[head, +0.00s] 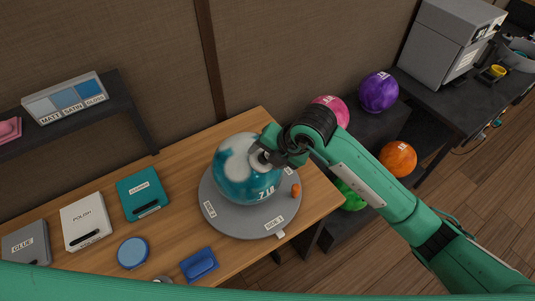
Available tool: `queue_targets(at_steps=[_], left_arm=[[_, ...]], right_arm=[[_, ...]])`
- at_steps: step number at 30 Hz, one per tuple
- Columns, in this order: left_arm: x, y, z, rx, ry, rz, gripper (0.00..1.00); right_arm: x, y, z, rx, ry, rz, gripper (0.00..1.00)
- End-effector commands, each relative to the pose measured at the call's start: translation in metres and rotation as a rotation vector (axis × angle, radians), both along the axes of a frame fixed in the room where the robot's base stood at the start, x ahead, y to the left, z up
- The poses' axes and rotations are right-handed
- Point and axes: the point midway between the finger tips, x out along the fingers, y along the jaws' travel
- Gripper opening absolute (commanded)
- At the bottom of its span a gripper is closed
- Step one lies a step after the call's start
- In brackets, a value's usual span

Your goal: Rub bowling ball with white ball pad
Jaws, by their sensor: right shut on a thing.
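The bowling ball (240,185) is teal with white patches on its top and a printed number on its front. It rests on a round grey turntable (230,225) with white labels on the wooden table. My right gripper (262,156) reaches in from the right and is at the ball's upper right side. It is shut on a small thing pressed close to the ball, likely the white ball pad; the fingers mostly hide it. Whether it touches the ball is hard to tell. My left gripper is out of view.
Grey glue (25,243), white polish (87,222) and teal (142,194) boxes lie left on the table. A round blue tin (133,252) and a blue block (200,265) lie in front. Purple (379,92) and orange (398,158) balls sit on a rack behind my right arm.

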Motion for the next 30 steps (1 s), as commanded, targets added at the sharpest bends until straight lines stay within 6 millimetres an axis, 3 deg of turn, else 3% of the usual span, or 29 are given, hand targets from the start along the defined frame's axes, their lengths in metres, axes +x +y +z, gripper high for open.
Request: queue_targets(at_steps=[16,30], left_arm=[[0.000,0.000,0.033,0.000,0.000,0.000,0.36],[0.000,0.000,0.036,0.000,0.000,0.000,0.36]], right_arm=[[-0.013,-0.025,0.047,0.000,-0.002,0.000,0.42],[-0.015,-0.029,0.053,0.001,-0.001,0.000,0.42]])
